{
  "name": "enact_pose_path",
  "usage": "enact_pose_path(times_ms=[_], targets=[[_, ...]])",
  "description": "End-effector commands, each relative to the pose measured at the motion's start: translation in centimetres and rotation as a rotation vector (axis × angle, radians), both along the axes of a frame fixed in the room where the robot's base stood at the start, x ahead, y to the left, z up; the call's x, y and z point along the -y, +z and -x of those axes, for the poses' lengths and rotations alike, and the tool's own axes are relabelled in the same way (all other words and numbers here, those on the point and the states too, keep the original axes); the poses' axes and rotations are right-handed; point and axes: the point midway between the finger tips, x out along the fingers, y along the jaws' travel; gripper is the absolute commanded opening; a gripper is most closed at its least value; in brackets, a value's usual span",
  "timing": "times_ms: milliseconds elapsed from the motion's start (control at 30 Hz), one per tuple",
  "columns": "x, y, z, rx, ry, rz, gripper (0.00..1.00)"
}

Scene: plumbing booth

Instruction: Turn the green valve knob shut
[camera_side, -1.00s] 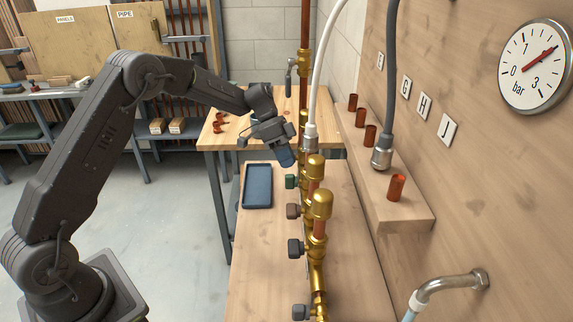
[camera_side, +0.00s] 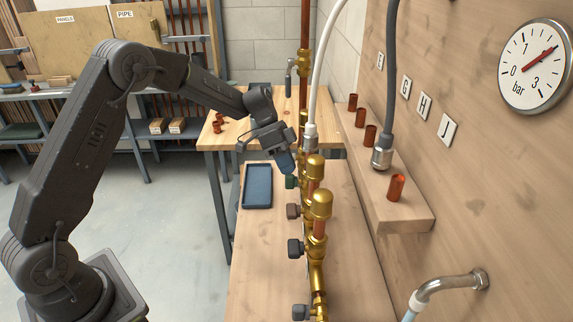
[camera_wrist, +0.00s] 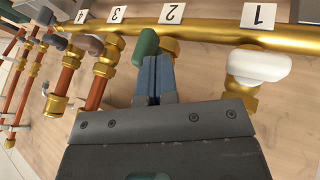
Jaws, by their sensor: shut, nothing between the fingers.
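The green valve knob (camera_side: 291,181) sits on the brass pipe line, just below my gripper (camera_side: 290,171) in the side view. In the wrist view the green knob (camera_wrist: 147,46) is beside the label 2, right at the tips of my gripper (camera_wrist: 154,62). The blue fingers are together with nothing between them. Their tips appear to touch or nearly touch the knob; I cannot tell which. The fingers cover part of the knob and its valve body.
A white knob (camera_wrist: 258,65) stands to the right at label 1. A brown knob (camera_side: 293,211) and grey knobs (camera_side: 295,248) are on neighbouring valves. A blue tray (camera_side: 257,187) lies left of the pipes. A white hose (camera_side: 322,80) hangs close behind my gripper.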

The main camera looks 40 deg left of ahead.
Motion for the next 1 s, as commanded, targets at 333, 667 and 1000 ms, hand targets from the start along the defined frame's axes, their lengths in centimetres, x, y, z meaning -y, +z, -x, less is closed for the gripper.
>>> enact_pose_path(times_ms=[333, 667, 1000], targets=[[0.12, 0.16, 0.13, 0.037, -0.001, -0.037, 0.00], [0.30, 0.36, 0.29, 0.084, -0.001, -0.084, 0.00], [0.73, 0.75, 0.73, 0.186, -0.003, -0.186, 0.00]])
